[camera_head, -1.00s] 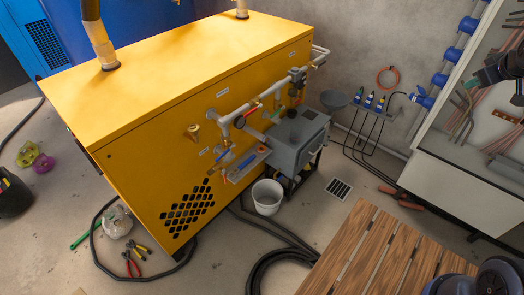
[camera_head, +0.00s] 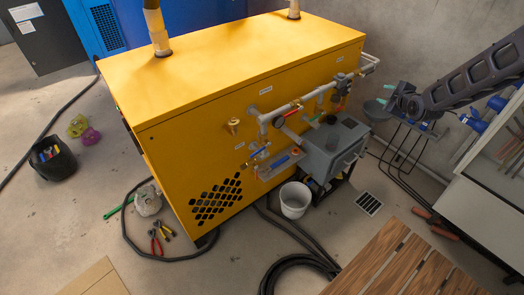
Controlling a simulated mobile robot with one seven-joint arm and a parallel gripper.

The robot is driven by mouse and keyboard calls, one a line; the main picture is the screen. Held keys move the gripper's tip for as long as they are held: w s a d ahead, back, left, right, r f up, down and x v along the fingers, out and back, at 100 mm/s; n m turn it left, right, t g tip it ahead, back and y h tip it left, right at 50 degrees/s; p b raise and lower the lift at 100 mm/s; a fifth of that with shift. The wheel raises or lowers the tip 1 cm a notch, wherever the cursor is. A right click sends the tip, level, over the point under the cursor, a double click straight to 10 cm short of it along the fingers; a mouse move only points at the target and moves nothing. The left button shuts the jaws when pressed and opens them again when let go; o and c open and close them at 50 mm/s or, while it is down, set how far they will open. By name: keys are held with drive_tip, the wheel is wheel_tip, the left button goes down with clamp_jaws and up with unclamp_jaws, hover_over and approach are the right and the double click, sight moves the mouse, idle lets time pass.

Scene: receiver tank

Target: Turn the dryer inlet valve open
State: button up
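The yellow machine (camera_head: 240,85) carries grey pipework (camera_head: 285,112) on its right-hand face. A red-handled valve (camera_head: 291,112) sits on the upper pipe. A blue-handled valve (camera_head: 257,153) sits lower left, and another blue part (camera_head: 279,162) lies below it. A brass fitting (camera_head: 233,125) is on the panel at left. The labels are too small to read, so I cannot tell which valve is the dryer inlet. My gripper (camera_head: 386,96) is at the right, in front of the wall and well apart from these valves. Its green-tipped fingers look parted and empty.
A grey box (camera_head: 325,150) stands out below the pipes. A white bucket (camera_head: 295,200), black hoses (camera_head: 297,262) and a slatted wooden top (camera_head: 385,265) lie in front. A white cabinet (camera_head: 480,185) stands at right. Pliers (camera_head: 157,243) lie on the floor at left.

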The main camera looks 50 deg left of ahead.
drive_tip(key=s+a+f+n+g+y, duration=0.1)
drive_tip(key=s+a+f+n+y, duration=0.15)
drive_tip(key=s+a+f, duration=0.55)
drive_tip(key=n+g+y, duration=0.5)
drive_tip(key=n+g, duration=0.1)
drive_tip(key=n, duration=0.5)
approach(257, 153)
drive_tip(key=a, duration=0.1)
drive_tip(key=shift+m+h, duration=0.25)
drive_tip(key=a, duration=1.1)
drive_tip(key=shift+w+a+r, duration=0.1)
drive_tip(key=shift+w+r, duration=0.05)
clamp_jaws()
